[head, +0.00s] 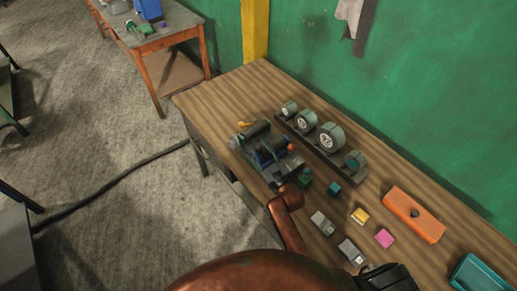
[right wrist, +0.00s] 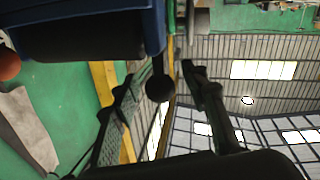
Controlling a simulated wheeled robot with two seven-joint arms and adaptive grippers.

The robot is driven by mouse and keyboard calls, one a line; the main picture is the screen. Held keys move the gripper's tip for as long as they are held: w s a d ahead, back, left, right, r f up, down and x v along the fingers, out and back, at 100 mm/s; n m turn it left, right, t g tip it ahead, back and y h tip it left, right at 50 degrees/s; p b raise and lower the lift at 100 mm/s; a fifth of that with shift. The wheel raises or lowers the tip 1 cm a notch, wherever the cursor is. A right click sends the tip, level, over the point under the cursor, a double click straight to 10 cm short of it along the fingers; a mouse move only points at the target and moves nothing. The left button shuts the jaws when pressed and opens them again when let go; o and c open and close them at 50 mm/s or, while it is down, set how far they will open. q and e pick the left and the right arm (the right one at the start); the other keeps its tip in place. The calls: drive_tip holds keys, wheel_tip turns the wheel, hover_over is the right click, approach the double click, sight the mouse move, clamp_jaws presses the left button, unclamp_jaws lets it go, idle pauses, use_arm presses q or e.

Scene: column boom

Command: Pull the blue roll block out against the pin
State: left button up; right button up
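The blue roll block (head: 268,153) sits in the dark roller machine on the wooden bench. In the right wrist view its blue side and a dark roller fill the top left. A dark ball knob (right wrist: 158,88) hangs from a short stem on the block. My right gripper (right wrist: 165,78) has one finger on each side of this knob, with gaps visible, so it is open. In the head view the right gripper (head: 281,181) is at the machine's near end, small and partly hidden by my copper arm. I cannot make out the pin. My left gripper is not in view.
A rack of grey-green wheels (head: 325,142) stands behind the machine. The bench's far left end is clear.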

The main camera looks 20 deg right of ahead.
drive_tip(key=s+d, duration=0.1)
drive_tip(key=s, duration=1.1)
drive_tip(key=shift+d, duration=0.4)
